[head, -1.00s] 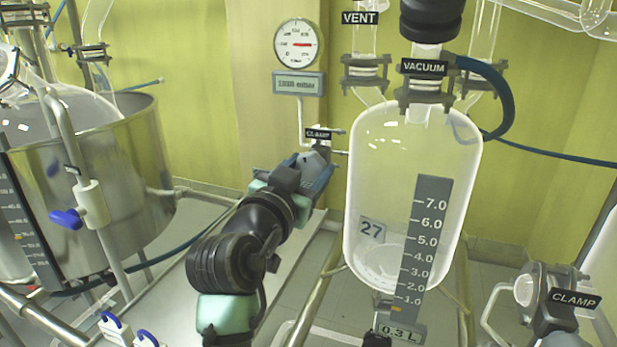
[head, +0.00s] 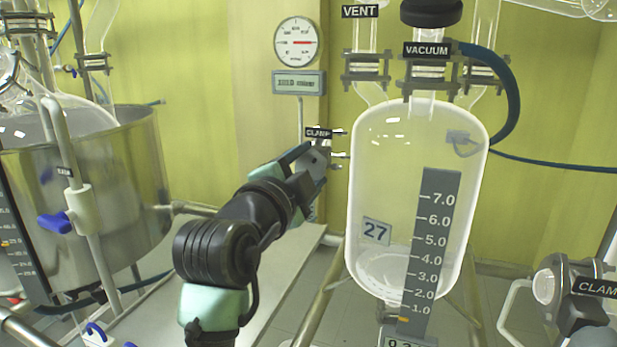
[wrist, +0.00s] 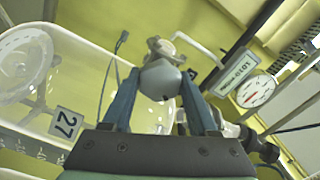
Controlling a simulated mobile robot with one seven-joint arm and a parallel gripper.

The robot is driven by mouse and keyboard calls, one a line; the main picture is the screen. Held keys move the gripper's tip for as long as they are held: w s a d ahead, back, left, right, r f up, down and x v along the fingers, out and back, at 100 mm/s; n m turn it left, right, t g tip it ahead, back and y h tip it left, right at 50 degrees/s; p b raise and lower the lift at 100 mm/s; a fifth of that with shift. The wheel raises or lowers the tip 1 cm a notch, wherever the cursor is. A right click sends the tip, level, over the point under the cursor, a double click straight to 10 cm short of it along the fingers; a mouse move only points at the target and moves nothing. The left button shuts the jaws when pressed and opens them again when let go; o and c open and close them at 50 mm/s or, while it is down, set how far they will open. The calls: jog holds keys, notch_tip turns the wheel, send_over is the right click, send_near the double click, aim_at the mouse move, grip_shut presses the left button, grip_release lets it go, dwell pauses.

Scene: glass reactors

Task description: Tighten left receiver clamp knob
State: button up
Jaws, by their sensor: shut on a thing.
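The left receiver clamp, with its black CLAMP label (head: 318,132), is left of the glass receiver (head: 385,215) in the head view. My gripper (head: 318,160) is at this clamp and partly hides it. In the wrist view, the two blue fingers of my gripper (wrist: 159,88) are shut on a rounded grey clamp knob (wrist: 160,78), one finger on each side. A metal clamp part (wrist: 162,48) shows just beyond the knob. The receiver (wrist: 75,90), with its number 27 tag, fills the left of the wrist view.
A pressure gauge (head: 296,42) is on the wall above the clamp. The right clamp (head: 575,300) is at the lower right. A steel vessel (head: 110,190) stands at the left. A blue hose (head: 510,95) curves from the vacuum port beside the receiver.

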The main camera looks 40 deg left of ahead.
jog(key=m+b, duration=0.2)
jog(key=m, duration=0.3)
jog(key=shift+f+m+b, duration=0.15)
jog(key=shift+m+b, duration=0.95)
jog(key=shift+m, duration=1.1)
jog(key=o, duration=1.4)
jog(key=shift+c, duration=0.2)
jog(key=shift+s, duration=0.1)
jog(key=v, duration=1.2)
jog(key=shift+s, duration=0.4)
